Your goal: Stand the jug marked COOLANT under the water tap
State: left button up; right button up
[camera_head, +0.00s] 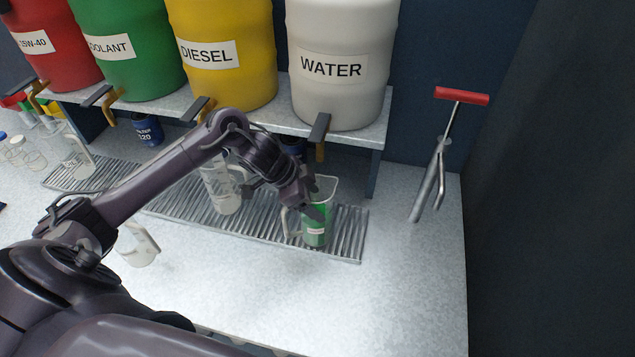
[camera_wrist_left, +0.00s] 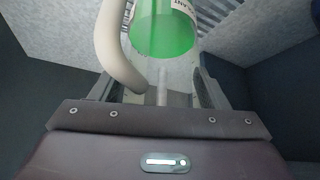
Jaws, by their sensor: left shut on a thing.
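A clear jug with green liquid (camera_head: 316,232) is upright over the right end of the ribbed drip grate (camera_head: 347,240), below and slightly left of the water tap (camera_head: 319,130) on the white WATER drum (camera_head: 335,35). In the head view I cannot tell whether its base touches the grate. My left gripper (camera_head: 308,212) is shut on this jug. In the left wrist view the jug (camera_wrist_left: 165,30) shows green liquid, a pale handle at left and a label ending "LANT", partly cut off. The fingers (camera_wrist_left: 165,95) meet at the jug. My right gripper is not in view.
Another clear jug (camera_head: 222,190) stands on the grate behind my arm, and one (camera_head: 76,160) at the far left. A jug (camera_head: 138,248) stands on the counter. Red, green and yellow drums line the shelf. A red-handled tool (camera_head: 440,155) is at right. The front-right counter is clear.

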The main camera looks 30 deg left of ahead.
aim_at(320, 190)
pick_arm(q)
jog(key=shift+w+a+r, duration=0.1)
jog(key=shift+w+r, duration=0.1)
jog(key=shift+w, duration=0.35)
jog(key=shift+w+a+p, duration=0.2)
jog(key=shift+w+p, duration=0.35)
jog(key=shift+w, duration=0.2)
jog(key=shift+w+a+p, duration=0.15)
jog(key=shift+w+p, duration=0.35)
jog(key=shift+w, duration=0.2)
jog(key=shift+f, duration=0.2)
jog(key=shift+s, duration=0.1)
jog(key=o, duration=1.8)
jog(key=shift+f, duration=0.25)
jog(key=shift+o, duration=0.2)
